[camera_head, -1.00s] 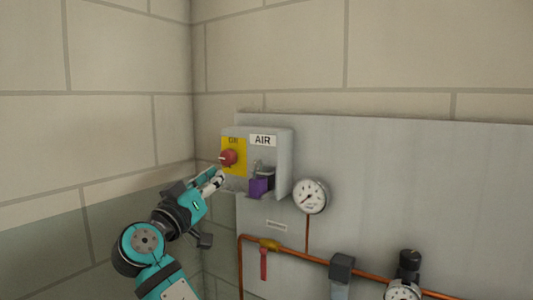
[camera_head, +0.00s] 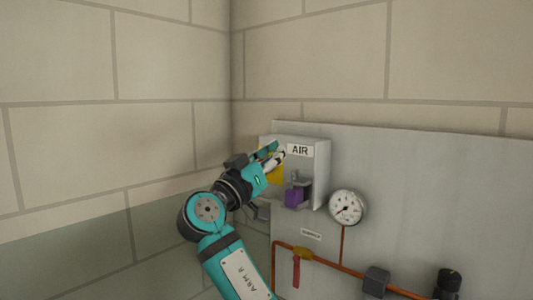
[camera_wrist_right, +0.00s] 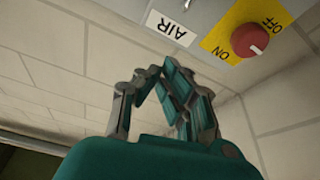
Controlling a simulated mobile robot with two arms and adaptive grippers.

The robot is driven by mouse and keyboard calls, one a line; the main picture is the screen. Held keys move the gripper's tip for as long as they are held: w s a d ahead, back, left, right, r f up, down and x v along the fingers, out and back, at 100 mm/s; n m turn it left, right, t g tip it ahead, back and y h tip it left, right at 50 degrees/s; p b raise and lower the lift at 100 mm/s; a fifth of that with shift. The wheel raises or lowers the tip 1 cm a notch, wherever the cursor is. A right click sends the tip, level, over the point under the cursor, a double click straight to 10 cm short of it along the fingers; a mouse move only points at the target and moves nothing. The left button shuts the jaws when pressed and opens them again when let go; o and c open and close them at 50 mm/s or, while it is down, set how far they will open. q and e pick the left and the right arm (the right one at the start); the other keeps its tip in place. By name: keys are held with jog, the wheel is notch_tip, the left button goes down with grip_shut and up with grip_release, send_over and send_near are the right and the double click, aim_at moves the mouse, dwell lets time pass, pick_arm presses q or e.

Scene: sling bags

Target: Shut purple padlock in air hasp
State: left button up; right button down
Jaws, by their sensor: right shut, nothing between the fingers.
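The purple padlock (camera_head: 296,196) hangs at the metal hasp (camera_head: 301,178) on the front of the grey AIR box (camera_head: 322,172). Whether its shackle is closed is too small to tell. My right gripper (camera_head: 278,151) is shut and empty, up and to the left of the padlock, in front of the yellow plate (camera_head: 276,175). It hides the red knob in the head view. The right wrist view shows the gripper fingers (camera_wrist_right: 158,72) together with nothing between them, and the red knob (camera_wrist_right: 250,40) beyond them. The padlock is not in that view. My left gripper is not in view.
A pressure gauge (camera_head: 347,207) sits right of the box on the grey panel (camera_head: 430,190). Below run a copper pipe (camera_head: 345,268) and a red-handled valve (camera_head: 297,271). A block wall (camera_head: 160,150) stands close on the left.

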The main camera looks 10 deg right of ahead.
pick_arm(q)
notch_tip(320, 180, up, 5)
jog(key=p, duration=0.3)
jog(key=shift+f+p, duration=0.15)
jog(key=shift+p, duration=0.2)
pick_arm(e)
jog(key=d, duration=0.1)
jog(key=w+d+f, duration=0.2)
jog(key=shift+w+d+f, duration=0.1)
jog(key=shift+d+f, duration=0.15)
jog(key=shift+d, duration=0.15)
pick_arm(q)
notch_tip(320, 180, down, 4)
jog(key=b, duration=0.4)
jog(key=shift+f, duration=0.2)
pick_arm(e)
notch_tip(320, 180, down, 3)
jog(key=shift+r, duration=0.15)
